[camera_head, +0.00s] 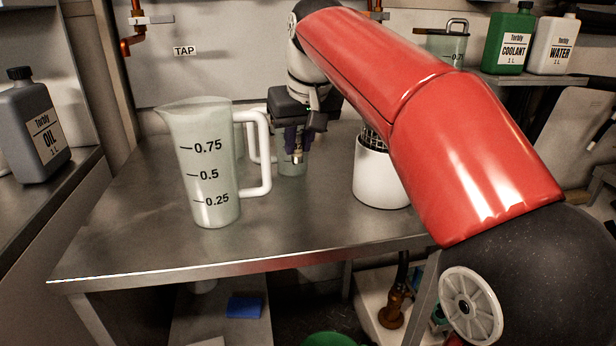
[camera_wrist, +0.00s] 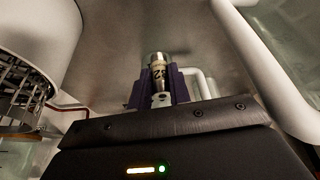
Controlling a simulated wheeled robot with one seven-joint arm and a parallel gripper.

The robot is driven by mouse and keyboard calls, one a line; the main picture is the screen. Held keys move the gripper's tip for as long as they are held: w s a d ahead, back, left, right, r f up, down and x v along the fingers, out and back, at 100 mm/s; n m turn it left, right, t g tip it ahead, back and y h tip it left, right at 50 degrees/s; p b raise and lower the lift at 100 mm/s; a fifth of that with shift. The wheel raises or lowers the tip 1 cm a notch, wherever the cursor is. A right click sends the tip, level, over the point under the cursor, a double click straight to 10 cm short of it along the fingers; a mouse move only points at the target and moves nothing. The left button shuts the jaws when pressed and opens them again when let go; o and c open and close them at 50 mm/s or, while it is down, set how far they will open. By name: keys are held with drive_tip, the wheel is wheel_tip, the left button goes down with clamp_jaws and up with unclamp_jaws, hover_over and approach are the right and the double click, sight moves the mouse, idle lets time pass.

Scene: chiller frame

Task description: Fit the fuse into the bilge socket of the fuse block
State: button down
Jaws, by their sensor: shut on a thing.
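My gripper (camera_head: 297,153) hangs over the back middle of the steel table, pointing down, its purple fingers partly hidden by its dark body.
A clear measuring jug (camera_head: 208,170) stands front left of my gripper, with a smaller clear vessel close by the fingers. A white pot (camera_head: 378,182) with a wire basket stands to the right. The table (camera_head: 290,235) is bare in front. An oil bottle (camera_head: 36,125) stands far left.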

sight(300, 163)
drive_tip(key=shift+w+a+f, duration=0.1)
drive_tip(key=shift+w+f, duration=0.1)
drive_tip(key=shift+f, duration=0.45)
wheel_tip(300, 163, down, 4)
drive_tip(key=b, duration=0.4)
drive_tip(key=shift+r, duration=0.1)
drive_tip(key=shift+f, duration=0.2)
drive_tip(key=c, duration=1.3)
unclamp_jaws()
